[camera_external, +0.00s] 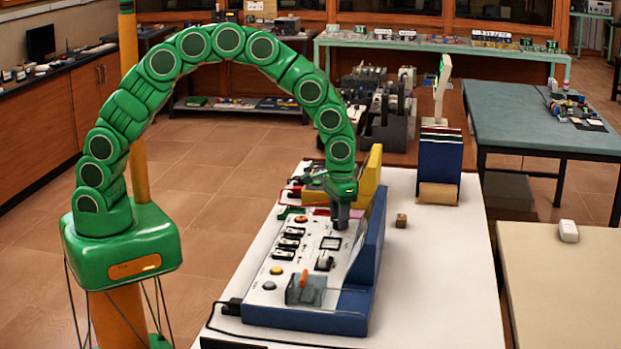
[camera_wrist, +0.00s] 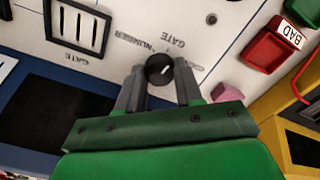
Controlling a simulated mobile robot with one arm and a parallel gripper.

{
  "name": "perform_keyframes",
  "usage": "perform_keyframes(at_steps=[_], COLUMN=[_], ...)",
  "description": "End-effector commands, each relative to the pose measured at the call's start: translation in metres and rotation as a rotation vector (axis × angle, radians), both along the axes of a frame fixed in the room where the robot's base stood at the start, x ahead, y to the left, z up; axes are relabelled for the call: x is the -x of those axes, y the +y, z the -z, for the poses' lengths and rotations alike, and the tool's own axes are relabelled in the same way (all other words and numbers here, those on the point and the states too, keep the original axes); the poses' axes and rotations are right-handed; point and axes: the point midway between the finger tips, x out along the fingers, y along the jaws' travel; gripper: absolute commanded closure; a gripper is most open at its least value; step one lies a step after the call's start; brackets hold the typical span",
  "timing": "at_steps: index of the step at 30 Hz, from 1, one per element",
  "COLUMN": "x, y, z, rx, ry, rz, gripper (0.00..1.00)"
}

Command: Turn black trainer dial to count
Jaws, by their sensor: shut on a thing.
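The trainer (camera_external: 262,300) is a white sloped panel on a blue base, standing on a white table. My gripper (camera_external: 340,222) reaches down onto the panel's upper right part. In the wrist view my gripper (camera_wrist: 159,72) has its two grey fingers on either side of the black dial (camera_wrist: 158,66), shut on it. The dial's white mark points toward the upper right of that view. Labels "NUMBER", "GATE" and a partly hidden word beginning "CO" lie around it, upside down. In the external view the dial is hidden by my gripper.
A red tray marked BAD (camera_wrist: 275,45) and a pink block (camera_wrist: 228,92) lie near the panel. A yellow bin (camera_external: 371,180) stands behind the trainer. A blue upright stand (camera_external: 440,170) and small brown cube (camera_external: 401,220) are to the right.

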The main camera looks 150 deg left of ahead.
Motion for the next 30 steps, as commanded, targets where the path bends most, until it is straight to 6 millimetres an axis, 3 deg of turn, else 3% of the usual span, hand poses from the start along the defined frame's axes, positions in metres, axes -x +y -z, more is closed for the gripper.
perform_keyframes(at_steps=[15, 30], x=[0.0, 0.0002], y=[-0.0009, -0.0013], z=[0.0004, 0.0008], rx=[0.002, 0.004], ry=[0.0, 0.001], rz=[0.418, 0.6], gripper=[0.95, 0.95])
